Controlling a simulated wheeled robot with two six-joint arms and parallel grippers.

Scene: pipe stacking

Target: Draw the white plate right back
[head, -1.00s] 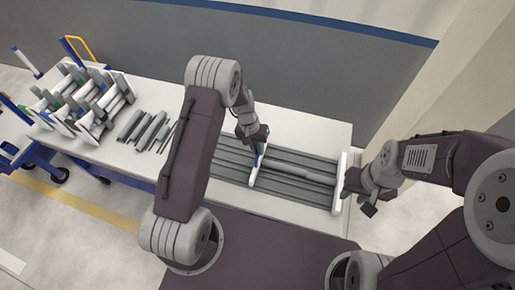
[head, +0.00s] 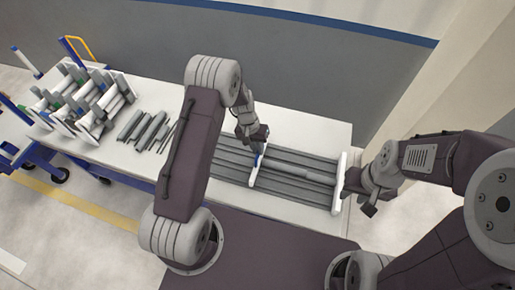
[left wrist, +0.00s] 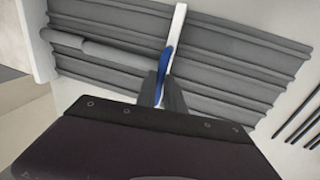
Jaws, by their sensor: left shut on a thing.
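The white plate (head: 254,178) is a narrow upright strip lying across the grey ribbed rack (head: 290,187), around its middle. Its blue part (left wrist: 163,66) sits between the fingers of my left gripper (head: 258,146) in the left wrist view (left wrist: 162,92). My left gripper is shut on the plate from above. Grey pipes (head: 305,172) run along the rack from the plate towards a white end plate (head: 340,183) at the right. My right gripper (head: 368,206) hangs just right of that end plate, apart from it; its fingers are too small to read.
Several loose grey pipes (head: 143,128) lie left of my left arm on the white table (head: 170,95). A stacked frame of white and grey parts (head: 88,100) stands at the far left. A blue cart (head: 30,155) is beside the table. A grey wall rises behind.

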